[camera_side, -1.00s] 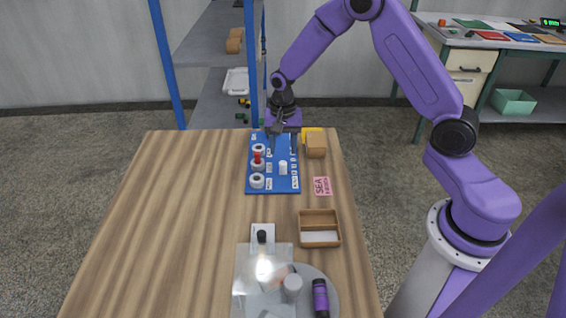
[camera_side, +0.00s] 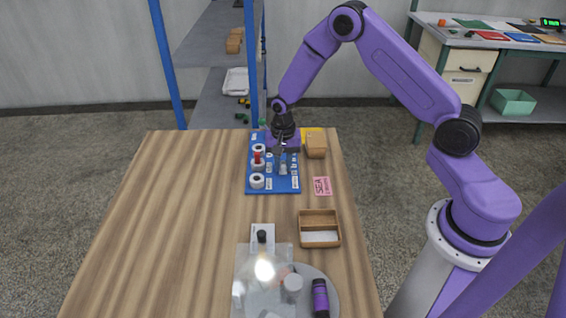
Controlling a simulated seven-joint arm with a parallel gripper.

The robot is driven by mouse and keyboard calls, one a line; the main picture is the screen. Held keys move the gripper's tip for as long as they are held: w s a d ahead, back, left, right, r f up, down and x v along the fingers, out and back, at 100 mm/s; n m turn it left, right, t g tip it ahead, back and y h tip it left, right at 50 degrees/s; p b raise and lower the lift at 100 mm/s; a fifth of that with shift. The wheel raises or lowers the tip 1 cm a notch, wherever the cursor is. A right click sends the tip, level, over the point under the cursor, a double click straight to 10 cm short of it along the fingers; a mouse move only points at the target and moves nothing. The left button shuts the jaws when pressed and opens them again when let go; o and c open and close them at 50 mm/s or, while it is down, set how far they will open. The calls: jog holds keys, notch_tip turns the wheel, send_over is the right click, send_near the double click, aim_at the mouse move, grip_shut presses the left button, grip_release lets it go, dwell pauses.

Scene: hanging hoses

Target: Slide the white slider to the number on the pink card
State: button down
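The blue panel (camera_side: 256,188) lies at the far part of the wooden table. White dials and a small red part sit along its left side. The white slider (camera_side: 283,169) is on the panel's right half, with small white labels beside it. My gripper (camera_side: 283,160) points down right over the slider and partly covers it. I cannot tell whether its fingers touch the slider or how far apart they are. The pink card (camera_side: 322,186) lies on the table just right of the panel. Its dark print is too small to read surely.
A brown box (camera_side: 316,146) and a yellow item (camera_side: 313,131) stand right of the panel. An open wooden tray (camera_side: 319,215) is nearer. A clear sheet, bottles and a round grey tray (camera_side: 330,284) fill the near edge. The table's left side is clear.

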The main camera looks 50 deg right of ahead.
jog(key=w+d, duration=0.6)
jog(key=shift+w+d, duration=0.15)
jog(key=shift+w, duration=0.1)
dwell(0.3)
jog(key=c, duration=1)
grip_release()
jog(key=shift+o, duration=0.2)
jog(key=shift+r, duration=0.1)
notch_tip(320, 180, up, 17)
jog(key=shift+r, duration=0.15)
